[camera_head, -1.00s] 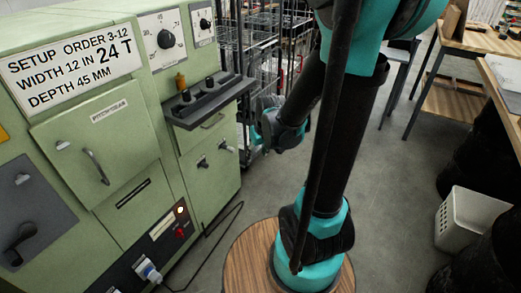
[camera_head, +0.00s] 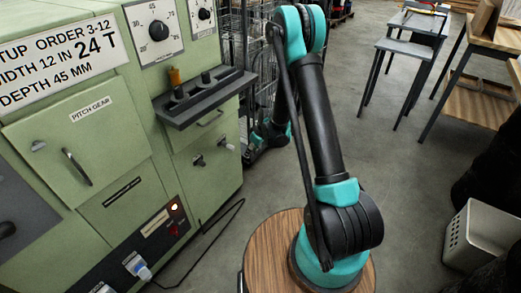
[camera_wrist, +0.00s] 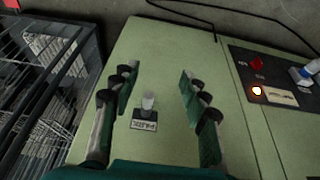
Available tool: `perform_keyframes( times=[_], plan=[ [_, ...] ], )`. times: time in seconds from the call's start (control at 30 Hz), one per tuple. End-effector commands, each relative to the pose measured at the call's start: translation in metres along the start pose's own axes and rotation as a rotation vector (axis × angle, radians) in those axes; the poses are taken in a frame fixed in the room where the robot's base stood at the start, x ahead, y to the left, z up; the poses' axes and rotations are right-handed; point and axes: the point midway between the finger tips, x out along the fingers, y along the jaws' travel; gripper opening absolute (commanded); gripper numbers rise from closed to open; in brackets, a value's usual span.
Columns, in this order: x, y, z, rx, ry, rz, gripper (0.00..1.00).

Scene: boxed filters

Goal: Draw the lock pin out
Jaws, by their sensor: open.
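A short pale pin (camera_wrist: 148,101) with a dark label plate (camera_wrist: 144,126) sticks out of the green cabinet face in the wrist view. I take it for the lock pin. My gripper (camera_wrist: 158,80) is open, with one finger on either side of the pin in the picture and a gap to each. Nothing is held. I cannot tell for sure which one the wrist view shows. The gripper's fingers are not clear in the head view.
The green machine (camera_head: 215,180) has a control shelf (camera_head: 205,97), a lit lamp (camera_wrist: 256,90) and a red knob (camera_wrist: 257,62). A wire rack (camera_wrist: 45,75) stands close beside it. A black cable (camera_head: 215,225) hangs to the floor.

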Motion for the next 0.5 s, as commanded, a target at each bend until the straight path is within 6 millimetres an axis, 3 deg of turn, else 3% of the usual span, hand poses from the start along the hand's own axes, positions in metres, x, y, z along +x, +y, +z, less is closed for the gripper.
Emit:
perform_keyframes(
  times=[0.1, 0.27, 0.5],
  plan=[
    [0.017, -0.002, -0.001, -0.025, 0.003, -0.010, 0.45],
    [0.024, -0.003, -0.006, -0.036, 0.005, -0.013, 0.45],
    [0.036, -0.005, -0.037, -0.037, 0.005, -0.013, 0.45]
  ],
)
